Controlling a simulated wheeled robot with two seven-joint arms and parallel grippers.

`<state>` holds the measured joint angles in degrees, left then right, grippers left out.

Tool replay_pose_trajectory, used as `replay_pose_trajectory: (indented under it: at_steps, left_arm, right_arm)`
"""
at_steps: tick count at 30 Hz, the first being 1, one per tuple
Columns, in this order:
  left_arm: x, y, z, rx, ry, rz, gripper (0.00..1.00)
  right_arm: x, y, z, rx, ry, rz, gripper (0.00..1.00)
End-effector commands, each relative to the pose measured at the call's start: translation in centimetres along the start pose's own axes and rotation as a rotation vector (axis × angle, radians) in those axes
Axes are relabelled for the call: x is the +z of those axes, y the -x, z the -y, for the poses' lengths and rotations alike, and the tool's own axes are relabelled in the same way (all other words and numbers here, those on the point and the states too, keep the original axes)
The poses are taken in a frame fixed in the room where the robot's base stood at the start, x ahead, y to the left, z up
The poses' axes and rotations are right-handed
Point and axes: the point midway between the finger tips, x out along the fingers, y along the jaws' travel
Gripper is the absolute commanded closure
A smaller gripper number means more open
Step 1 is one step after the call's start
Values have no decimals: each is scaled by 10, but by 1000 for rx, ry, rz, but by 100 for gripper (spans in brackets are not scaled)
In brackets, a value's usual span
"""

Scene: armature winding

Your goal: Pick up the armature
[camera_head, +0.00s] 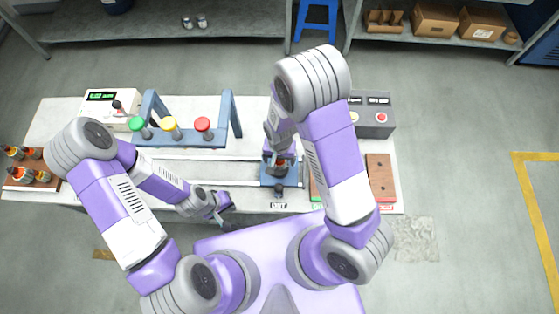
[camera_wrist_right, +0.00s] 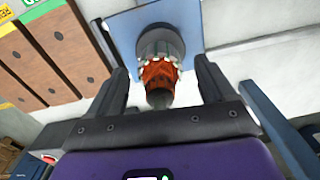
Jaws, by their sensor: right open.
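The armature, with orange copper windings and a grey end, stands in a blue fixture. In the right wrist view the armature (camera_wrist_right: 158,72) lies between the two fingers of my right gripper (camera_wrist_right: 163,80), which is open, with gaps beside it. The blue fixture plate (camera_wrist_right: 120,32) is behind it. In the head view my right gripper (camera_head: 281,151) is over the blue fixture (camera_head: 266,178) near the table's front edge, and the armature is largely hidden there. My left gripper (camera_head: 224,210) hangs empty by the front edge; its finger gap is unclear.
A wooden tray (camera_head: 40,186) with several armatures is at the far left. A blue frame (camera_head: 235,118) carries green, yellow and red lamps. Brown wooden racks (camera_head: 381,178) lie right of the fixture. A grey control box (camera_head: 376,128) stands behind them.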

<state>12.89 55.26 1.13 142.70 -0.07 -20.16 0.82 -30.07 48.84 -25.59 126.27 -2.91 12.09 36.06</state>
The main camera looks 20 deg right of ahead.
Motion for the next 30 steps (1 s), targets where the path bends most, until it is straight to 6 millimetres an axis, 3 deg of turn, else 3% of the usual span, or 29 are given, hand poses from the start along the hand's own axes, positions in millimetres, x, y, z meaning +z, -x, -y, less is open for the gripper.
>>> replay_pose_trajectory:
  at_steps: [2,17,25,30]
  left_arm:
    - [0,0,0,0,0,0,100]
    - [0,0,0,0,0,0,100]
    - [0,0,0,0,0,0,100]
    - [0,3,-1,0,0,0,100]
  right_arm:
    - [0,0,0,0,0,0,17]
    - [0,1,0,0,0,0,93]
    - [-1,5,0,-1,1,-2,93]
    - [-1,29,1,-4,1,-4,93]
